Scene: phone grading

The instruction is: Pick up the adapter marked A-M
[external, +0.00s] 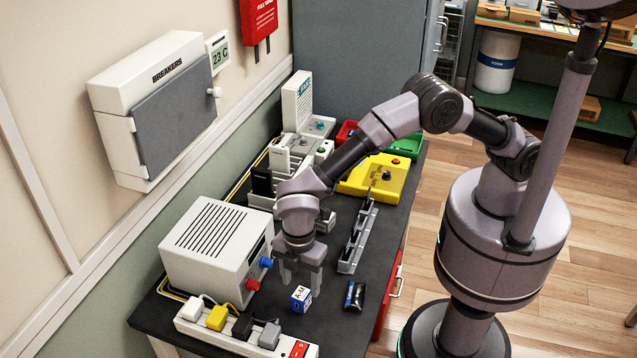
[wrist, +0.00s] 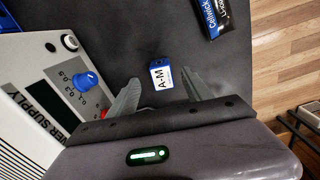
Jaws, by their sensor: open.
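The adapter marked A-M (external: 301,298) is a small blue block with a white label. My gripper (external: 301,284) is open and points down above the bench, close to the adapter. In the wrist view the two fingers of my gripper (wrist: 161,86) are spread on either side of the adapter, with a gap at each side. Nothing is held.
A white power supply (external: 215,250) with blue and red knobs stands left of my gripper. A power strip (external: 245,340) with several plugs lies along the front. A dark packet (external: 354,295) lies right of the adapter. A grey rack (external: 358,238) and yellow box (external: 376,178) stand farther back.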

